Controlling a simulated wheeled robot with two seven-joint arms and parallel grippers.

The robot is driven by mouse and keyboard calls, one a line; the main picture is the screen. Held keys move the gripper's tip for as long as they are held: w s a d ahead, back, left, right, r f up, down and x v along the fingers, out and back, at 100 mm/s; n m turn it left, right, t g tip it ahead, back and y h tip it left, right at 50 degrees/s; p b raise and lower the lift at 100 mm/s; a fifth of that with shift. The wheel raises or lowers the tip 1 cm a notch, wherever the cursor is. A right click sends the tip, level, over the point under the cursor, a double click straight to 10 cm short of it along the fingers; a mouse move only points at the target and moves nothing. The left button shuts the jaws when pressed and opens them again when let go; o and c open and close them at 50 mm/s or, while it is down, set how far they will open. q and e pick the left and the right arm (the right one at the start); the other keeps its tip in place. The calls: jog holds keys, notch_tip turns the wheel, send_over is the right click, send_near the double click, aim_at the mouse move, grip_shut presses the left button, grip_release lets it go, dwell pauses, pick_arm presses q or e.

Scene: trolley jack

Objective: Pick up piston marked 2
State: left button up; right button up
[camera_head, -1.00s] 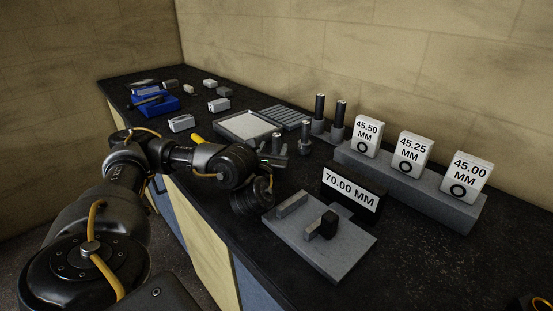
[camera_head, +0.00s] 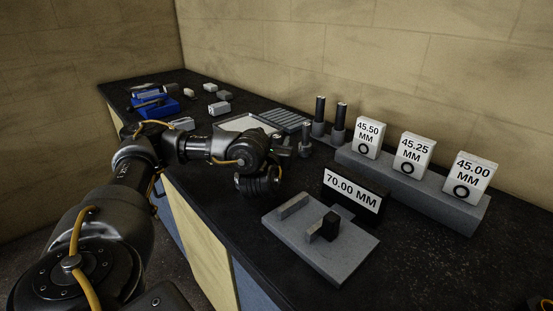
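Dark upright cylinders on grey bases stand near the wall: one at the back (camera_head: 319,108), one beside it (camera_head: 340,115), and a shorter one in front (camera_head: 305,138). They may be pistons, but no number can be read on any of them, so I cannot tell which is marked 2. My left gripper (camera_head: 283,147) is just left of the shorter cylinder, above the bench by the grey tray. It is small, dark and partly hidden by its own wrist, so its finger opening does not show. My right gripper is not in view.
A light-floored tray (camera_head: 243,123) and a slotted grey block (camera_head: 285,119) lie behind the wrist. Labelled blocks, including 45.25 MM (camera_head: 413,153), stand on a grey step (camera_head: 400,178). A 70.00 MM sign (camera_head: 353,191) stands behind a grey plate (camera_head: 345,262). Blue trays and small blocks lie far left.

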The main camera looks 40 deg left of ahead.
pick_arm(q)
jog(key=c, duration=0.7)
grip_shut()
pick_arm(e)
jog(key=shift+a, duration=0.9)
pick_arm(q)
jog(key=shift+r, duration=0.1)
